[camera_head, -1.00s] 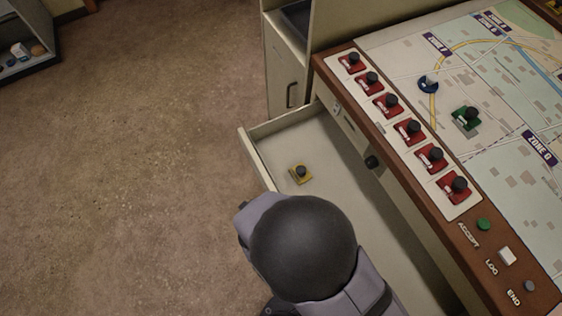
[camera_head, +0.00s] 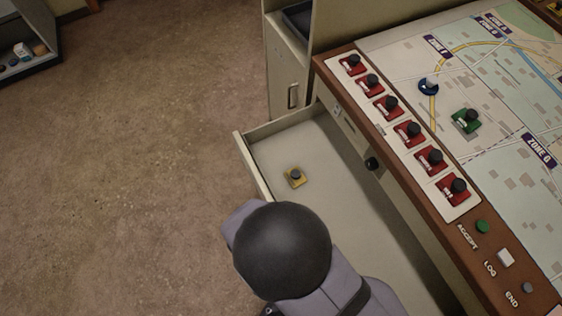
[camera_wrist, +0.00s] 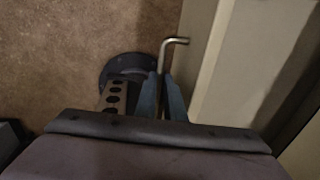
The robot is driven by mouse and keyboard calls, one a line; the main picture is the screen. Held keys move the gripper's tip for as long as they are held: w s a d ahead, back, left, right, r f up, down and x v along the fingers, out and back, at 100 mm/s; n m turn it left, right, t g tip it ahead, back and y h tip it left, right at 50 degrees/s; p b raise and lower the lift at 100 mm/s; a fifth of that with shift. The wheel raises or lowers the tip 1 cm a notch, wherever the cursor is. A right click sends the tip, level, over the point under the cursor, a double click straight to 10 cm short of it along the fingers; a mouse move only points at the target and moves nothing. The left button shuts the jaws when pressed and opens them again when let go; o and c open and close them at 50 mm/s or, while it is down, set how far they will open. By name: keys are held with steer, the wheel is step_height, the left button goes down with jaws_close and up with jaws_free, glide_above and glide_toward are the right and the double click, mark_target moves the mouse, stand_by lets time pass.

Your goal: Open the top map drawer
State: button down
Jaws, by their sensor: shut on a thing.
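The top map drawer (camera_head: 330,200) stands pulled out from under the console, its pale interior showing in the head view. In the wrist view, my gripper (camera_wrist: 162,88) is shut on the drawer's metal bar handle (camera_wrist: 177,41), beside the pale drawer front (camera_wrist: 200,50). In the head view my arm hides the fingers, the handle and part of the drawer front.
The console top holds a row of red knobbed pieces (camera_head: 408,133), a map (camera_head: 510,80) and a green button (camera_head: 482,227). A cabinet with a handle (camera_head: 292,96) stands behind the drawer.

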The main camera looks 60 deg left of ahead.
steer(key=shift+s, duration=1.05)
steer(key=c, duration=1.8)
jaws_free()
steer(key=shift+c, duration=0.2)
steer(key=shift+r, duration=0.1)
step_height(320, 180, up, 7)
steer(key=s+p, duration=0.1)
steer(key=p, duration=0.8)
steer(key=shift+s, duration=0.15)
